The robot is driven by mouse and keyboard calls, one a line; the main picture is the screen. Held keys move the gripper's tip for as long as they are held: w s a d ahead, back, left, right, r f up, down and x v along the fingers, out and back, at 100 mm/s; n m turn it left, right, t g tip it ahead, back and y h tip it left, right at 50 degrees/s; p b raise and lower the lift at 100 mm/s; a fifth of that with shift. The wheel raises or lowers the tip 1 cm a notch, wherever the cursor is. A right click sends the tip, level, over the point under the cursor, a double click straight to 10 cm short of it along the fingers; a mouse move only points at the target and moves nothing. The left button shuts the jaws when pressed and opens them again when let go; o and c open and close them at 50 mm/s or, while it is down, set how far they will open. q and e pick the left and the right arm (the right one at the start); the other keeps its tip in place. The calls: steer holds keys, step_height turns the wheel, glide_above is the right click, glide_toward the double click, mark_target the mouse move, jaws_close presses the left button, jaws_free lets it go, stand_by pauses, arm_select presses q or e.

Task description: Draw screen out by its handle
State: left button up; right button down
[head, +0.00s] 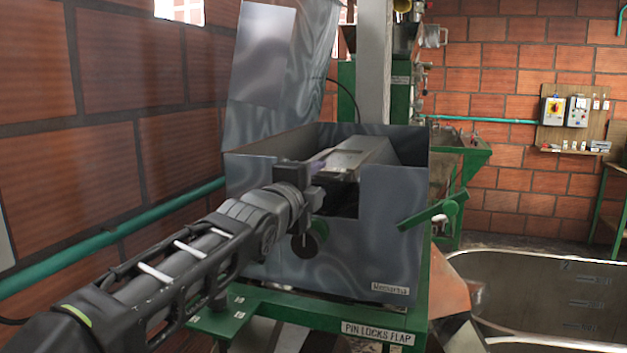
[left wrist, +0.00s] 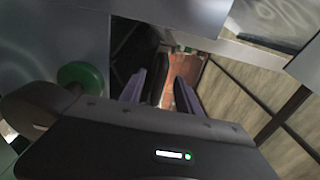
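The screen (head: 362,153) looks like a long grey piece lying in the open top of a grey metal box (head: 390,225), its near end at a notch in the box's front wall. Its handle cannot be made out clearly. My left gripper (head: 318,166) is at that notch, beside the screen's near end. In the left wrist view, the left gripper's purple-lined fingers (left wrist: 158,90) stand apart. A dark shape shows between them, but I cannot tell whether they touch it. My right gripper is not in view.
The raised lid (head: 275,70) stands open behind the box. A green lever (head: 432,214) sticks out at the box's right, above a green frame labelled "PIN LOCKS FLAP" (head: 378,333). A metal tank (head: 545,295) stands at the right. A brick wall (head: 120,110) runs close on the left.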

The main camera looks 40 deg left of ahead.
mark_target(328, 169)
arm_select(q)
steer(key=shift+p+x, duration=0.9)
steer(key=shift+x, duration=3.05)
steer(key=shift+c, duration=0.2)
steer(key=shift+f, duration=0.1)
jaws_close()
steer(key=shift+s, duration=0.1)
steer(key=shift+v, duration=0.85)
steer(key=shift+b+v, duration=0.8)
steer(key=shift+v, duration=1.3)
steer(key=shift+d, duration=0.2)
